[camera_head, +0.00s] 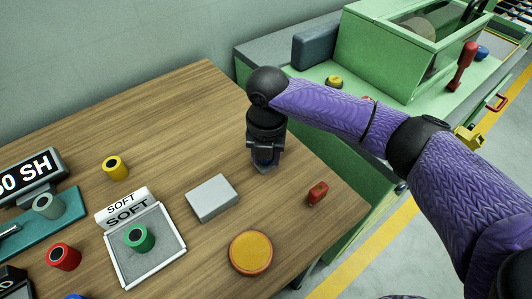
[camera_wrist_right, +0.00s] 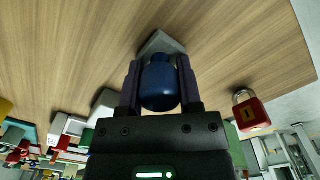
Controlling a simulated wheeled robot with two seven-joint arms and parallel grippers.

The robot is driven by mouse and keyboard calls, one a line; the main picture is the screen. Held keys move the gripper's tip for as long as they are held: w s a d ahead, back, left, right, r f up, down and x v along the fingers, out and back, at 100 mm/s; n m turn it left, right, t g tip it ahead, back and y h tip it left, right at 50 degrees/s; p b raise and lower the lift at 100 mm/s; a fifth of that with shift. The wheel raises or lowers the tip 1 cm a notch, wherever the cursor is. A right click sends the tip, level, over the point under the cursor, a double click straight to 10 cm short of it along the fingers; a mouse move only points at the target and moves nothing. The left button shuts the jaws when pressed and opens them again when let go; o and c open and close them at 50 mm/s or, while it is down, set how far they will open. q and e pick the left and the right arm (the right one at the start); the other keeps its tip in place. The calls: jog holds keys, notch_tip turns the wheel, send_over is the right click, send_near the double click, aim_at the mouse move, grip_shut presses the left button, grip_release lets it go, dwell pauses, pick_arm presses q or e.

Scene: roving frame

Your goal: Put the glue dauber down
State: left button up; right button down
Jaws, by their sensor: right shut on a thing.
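My right gripper (camera_head: 264,152) points down over the right part of the wooden table (camera_head: 180,110). It is shut on the glue dauber, whose rounded dark blue body (camera_wrist_right: 160,82) sits between the two fingers in the right wrist view. In the head view only a small blue-grey part of the dauber (camera_head: 264,167) shows below the fingers. A grey angular piece (camera_wrist_right: 160,43) shows just beyond the blue body, close to the wood. I cannot tell whether the dauber touches the table. My left gripper is not in view.
A grey block (camera_head: 212,200) lies left of the gripper, a red padlock-like piece (camera_head: 317,193) to its right and an orange disc (camera_head: 251,253) nearer. A "SOFT" tray (camera_head: 172,252) holds a green spool. A green machine (camera_head: 372,62) stands beyond the table edge. Bare wood lies behind the block.

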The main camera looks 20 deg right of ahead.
jog(key=c, duration=0.5)
grip_release()
jog(key=shift+o, duration=1.1)
notch_tip(320, 180, up, 12)
jog(key=p, duration=0.4)
jog(key=shift+r, duration=0.15)
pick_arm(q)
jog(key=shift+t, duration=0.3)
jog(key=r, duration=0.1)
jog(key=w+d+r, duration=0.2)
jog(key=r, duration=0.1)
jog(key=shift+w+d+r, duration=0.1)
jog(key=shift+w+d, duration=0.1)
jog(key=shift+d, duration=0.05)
pick_arm(e)
jog(key=shift+d, duration=0.1)
